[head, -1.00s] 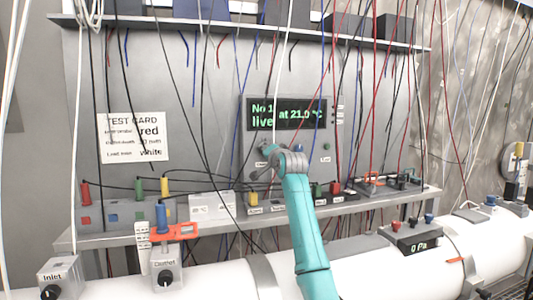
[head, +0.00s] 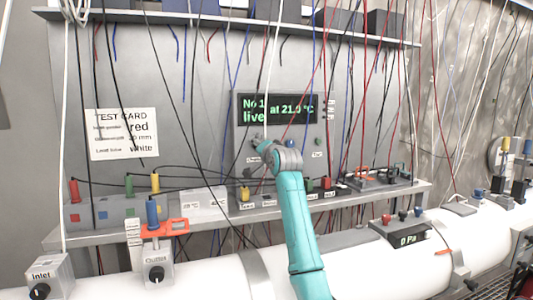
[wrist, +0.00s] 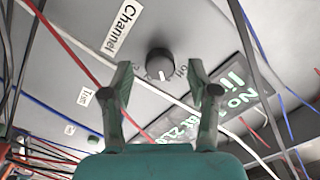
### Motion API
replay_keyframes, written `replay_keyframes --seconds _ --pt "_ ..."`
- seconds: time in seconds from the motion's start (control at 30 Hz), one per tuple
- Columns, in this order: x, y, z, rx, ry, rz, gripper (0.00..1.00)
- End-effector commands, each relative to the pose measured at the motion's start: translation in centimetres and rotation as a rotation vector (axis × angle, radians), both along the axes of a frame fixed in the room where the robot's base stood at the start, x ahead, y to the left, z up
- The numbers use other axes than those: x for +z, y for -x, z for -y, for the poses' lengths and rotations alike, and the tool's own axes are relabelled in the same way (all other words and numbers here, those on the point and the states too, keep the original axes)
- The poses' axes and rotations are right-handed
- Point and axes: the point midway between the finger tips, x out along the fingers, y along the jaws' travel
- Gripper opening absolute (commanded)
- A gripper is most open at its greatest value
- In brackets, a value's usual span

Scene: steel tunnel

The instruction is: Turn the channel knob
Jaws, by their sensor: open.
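The channel knob (wrist: 160,64) is a dark round knob with a white pointer mark, on the grey panel beside the label "Channel" (wrist: 121,30) in the wrist view. Small markings, partly hidden, ring the knob. My gripper (wrist: 159,76) is open, with one finger to each side of the knob in the picture. I cannot tell whether either finger touches it. In the head view my arm (head: 285,160) reaches to the panel below the green-lettered display (head: 277,108), and the knob is hidden behind my wrist. The display reads "No 1 live at 21.0 °C".
Red, blue, black and white cables hang before the panel; a red one (wrist: 85,50) crosses near my left finger. A "Test" label (wrist: 87,96) is on the panel. A shelf with plugs (head: 210,203) and a white pipe (head: 205,275) lie below. A test card (head: 122,134) hangs left.

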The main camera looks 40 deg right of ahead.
Motion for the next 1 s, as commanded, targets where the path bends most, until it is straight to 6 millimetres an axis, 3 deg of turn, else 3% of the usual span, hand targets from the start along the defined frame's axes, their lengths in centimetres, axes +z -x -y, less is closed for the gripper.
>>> replay_keyframes --seconds 0.5,0.7,1.0 --pt "-0.1 8.1 -2.3 -0.001 0.000 0.001 0.60" --pt "-0.1 9.5 -2.7 -0.001 0.000 0.000 0.60" --pt "-0.1 9.7 -2.7 -0.001 0.000 -0.001 0.60"
